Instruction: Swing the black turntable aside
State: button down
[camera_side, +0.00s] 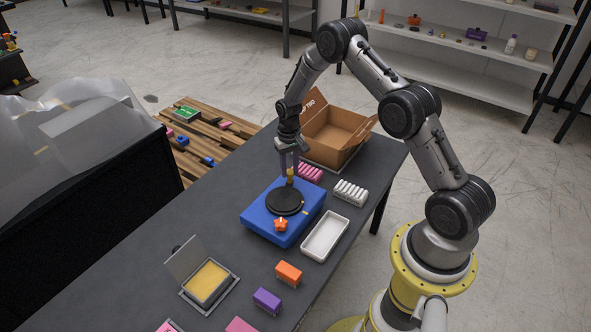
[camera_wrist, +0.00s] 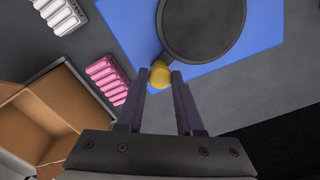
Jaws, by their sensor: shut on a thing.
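The black turntable (camera_side: 285,201) is a round disc on a blue square base (camera_side: 262,224) on the grey table. A yellow knob (camera_side: 290,174) stands at its rim, on the far side in the side view. My gripper (camera_side: 290,168) points down at the knob, its fingers shut on it. In the wrist view the yellow knob (camera_wrist: 160,75) sits between the fingertips of my gripper (camera_wrist: 161,76), and the black disc (camera_wrist: 202,25) lies just beyond on the blue base (camera_wrist: 262,30). An orange star-shaped piece (camera_side: 281,224) sits at the near edge of the disc.
A white tray (camera_side: 325,237) lies right of the base. Pink (camera_side: 310,173) and white (camera_side: 350,192) ribbed blocks and an open cardboard box (camera_side: 335,131) are behind. An open-lidded case (camera_side: 207,282), an orange block (camera_side: 288,273) and a purple block (camera_side: 267,300) lie in front. Bare table lies left of the base.

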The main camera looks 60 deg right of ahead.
jog(key=w+n, duration=0.1)
jog(key=w+a+n, duration=0.1)
jog(key=n, duration=0.1)
jog(key=w+a+n, duration=0.1)
jog(key=n, duration=0.1)
jog(key=shift+w+a+n, duration=0.15)
jog(key=shift+n, duration=0.15)
jog(key=shift+w+a+n, duration=0.35)
jog(key=shift+a+n, duration=0.4)
jog(key=shift+n, duration=0.4)
jog(key=shift+w+a+n, duration=0.35)
jog(key=shift+a+n, duration=0.35)
jog(key=shift+n, duration=0.45)
jog(key=c, duration=0.5)
grip_release()
jog(key=shift+c, duration=0.2)
notch_tip(320, 180, up, 14)
